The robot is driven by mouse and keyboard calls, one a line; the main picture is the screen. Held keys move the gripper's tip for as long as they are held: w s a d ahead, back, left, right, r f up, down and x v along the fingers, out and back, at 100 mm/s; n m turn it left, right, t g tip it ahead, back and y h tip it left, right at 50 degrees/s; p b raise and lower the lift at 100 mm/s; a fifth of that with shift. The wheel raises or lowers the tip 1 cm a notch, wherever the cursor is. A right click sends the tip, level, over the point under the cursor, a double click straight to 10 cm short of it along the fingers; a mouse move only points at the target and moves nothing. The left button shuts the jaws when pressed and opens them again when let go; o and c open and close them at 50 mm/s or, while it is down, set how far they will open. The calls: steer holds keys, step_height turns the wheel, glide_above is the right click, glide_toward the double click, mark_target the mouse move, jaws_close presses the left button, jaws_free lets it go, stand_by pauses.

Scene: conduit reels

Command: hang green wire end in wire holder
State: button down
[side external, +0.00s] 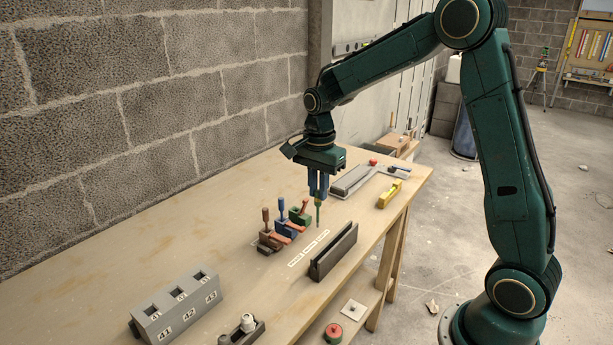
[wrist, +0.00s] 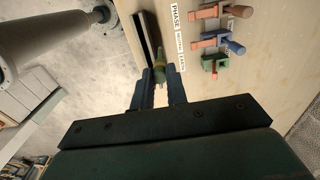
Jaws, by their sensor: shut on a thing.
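My gripper (side external: 319,194) has its blue fingers pointing down above the bench. It is shut on a slim green piece, seemingly the green wire end (side external: 318,212), which hangs upright with its tip above the bench. In the wrist view the green wire end (wrist: 160,68) shows between the fingertips, in line with the near end of a dark slotted rail (wrist: 150,36). In the side view this rail (side external: 343,252) stands below and right of the gripper. A grey block (side external: 176,308) with square openings and numbers stands front left. The frames do not settle which is the wire holder.
Brown, blue and green clamps (side external: 302,216) stand in a row close left of the gripper, with white labels (side external: 308,248) before them. A yellow block (side external: 390,195) and grey tray lie behind right. A tape dispenser (side external: 245,327) is at the front. Bench left is clear.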

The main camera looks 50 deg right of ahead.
steer(key=shift+s+a+f, duration=0.1)
steer(key=shift+s+a, duration=0.15)
steer(key=shift+s, duration=0.35)
steer(key=shift+s+a, duration=0.3)
steer(key=shift+s, duration=0.3)
steer(key=shift+s+a+f, duration=0.1)
steer(key=shift+s+a, duration=0.15)
steer(key=shift+s, duration=0.35)
steer(key=shift+f, duration=0.15)
steer(key=shift+f, duration=1.05)
step_height(320, 180, down, 8)
stand_by(3.2)
steer(key=shift+r, duration=0.1)
steer(key=c, duration=1.1)
jaws_free()
steer(key=shift+r, duration=0.2)
